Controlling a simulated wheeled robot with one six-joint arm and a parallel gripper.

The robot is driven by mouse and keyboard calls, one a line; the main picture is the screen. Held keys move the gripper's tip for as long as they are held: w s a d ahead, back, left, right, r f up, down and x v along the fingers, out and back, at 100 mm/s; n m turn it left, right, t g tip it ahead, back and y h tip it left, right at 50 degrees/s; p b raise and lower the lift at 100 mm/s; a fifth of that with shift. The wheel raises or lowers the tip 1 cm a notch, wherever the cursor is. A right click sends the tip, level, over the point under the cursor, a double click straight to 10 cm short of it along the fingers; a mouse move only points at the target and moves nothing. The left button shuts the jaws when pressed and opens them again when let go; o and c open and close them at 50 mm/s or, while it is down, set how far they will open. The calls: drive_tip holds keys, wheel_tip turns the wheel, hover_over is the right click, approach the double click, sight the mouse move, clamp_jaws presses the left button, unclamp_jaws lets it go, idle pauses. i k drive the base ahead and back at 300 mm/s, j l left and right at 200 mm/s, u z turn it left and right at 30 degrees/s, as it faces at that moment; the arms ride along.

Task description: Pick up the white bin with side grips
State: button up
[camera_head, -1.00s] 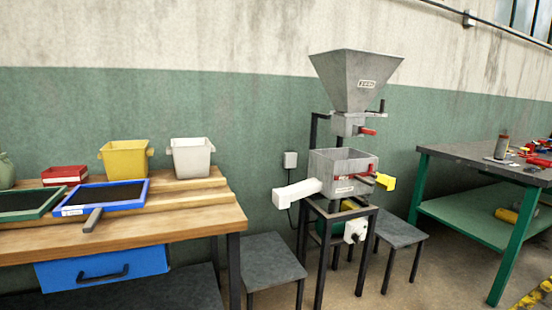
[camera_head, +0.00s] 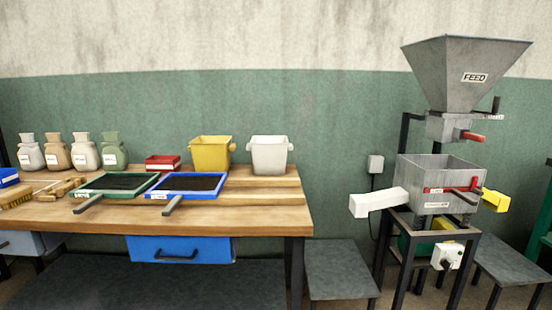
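The white bin (camera_head: 269,156) stands upright at the back right of the wooden workbench (camera_head: 250,220). It has a small grip on each side near the rim. A yellow bin (camera_head: 210,154) of similar shape stands just to its left, a small gap apart. My gripper does not show in this view, and nothing is touching the white bin.
Blue-framed (camera_head: 190,184) and green-framed (camera_head: 117,184) sieves lie in front of the bins. The feed machine (camera_head: 437,172) stands right, with low grey stools (camera_head: 340,268) nearby.

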sight(269, 153)
drive_tip(key=i+j, duration=0.15)
drive_tip(key=i, duration=0.35)
drive_tip(key=i+j, duration=0.15)
drive_tip(key=i, duration=0.35)
drive_tip(key=i+j, duration=0.2)
drive_tip(key=i, duration=0.3)
drive_tip(key=i+j, duration=0.15)
drive_tip(key=i, duration=0.3)
drive_tip(key=i+j, duration=0.15)
drive_tip(key=i, duration=0.35)
